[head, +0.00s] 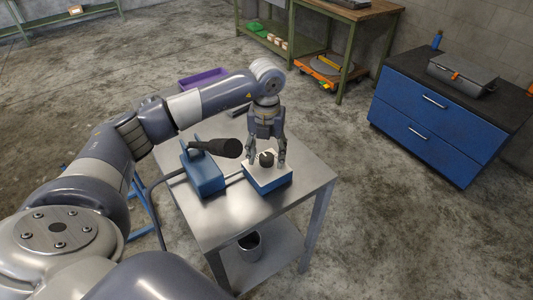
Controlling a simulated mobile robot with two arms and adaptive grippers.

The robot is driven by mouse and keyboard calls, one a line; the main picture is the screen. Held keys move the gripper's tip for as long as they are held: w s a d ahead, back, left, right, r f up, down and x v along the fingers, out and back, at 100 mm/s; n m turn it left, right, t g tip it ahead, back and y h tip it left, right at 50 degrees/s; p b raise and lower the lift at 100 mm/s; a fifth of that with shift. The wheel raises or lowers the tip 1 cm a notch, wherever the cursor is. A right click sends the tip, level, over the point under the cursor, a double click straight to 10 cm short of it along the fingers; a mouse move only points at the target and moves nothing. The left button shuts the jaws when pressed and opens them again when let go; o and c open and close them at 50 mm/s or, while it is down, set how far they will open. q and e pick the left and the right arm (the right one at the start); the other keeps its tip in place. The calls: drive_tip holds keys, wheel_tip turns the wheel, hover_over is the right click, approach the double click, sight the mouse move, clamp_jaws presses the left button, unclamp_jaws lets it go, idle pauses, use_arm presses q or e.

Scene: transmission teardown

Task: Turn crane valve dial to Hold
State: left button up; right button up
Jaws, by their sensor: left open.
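The crane valve dial is a small dark knob (266,159) on the pale top of a blue box (268,185). The box stands on a steel cart near its right edge. My left gripper (267,163) points down over the box, open, with one finger on each side of the dial. I cannot tell whether the fingers touch the dial. Any markings on the box top, such as Hold, are too small to read. My right gripper is not in view.
A blue pump-like unit (204,174) with a black-gripped handle (216,148) stands left of the box on the steel cart (228,221). A bucket (249,246) is on the lower shelf. A blue drawer cabinet (437,118) and a workbench (333,28) stand behind.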

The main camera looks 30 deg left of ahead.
sight(267, 156)
use_arm(q)
wheel_tip(267, 156, up, 12)
idle(0.4)
idle(0.4)
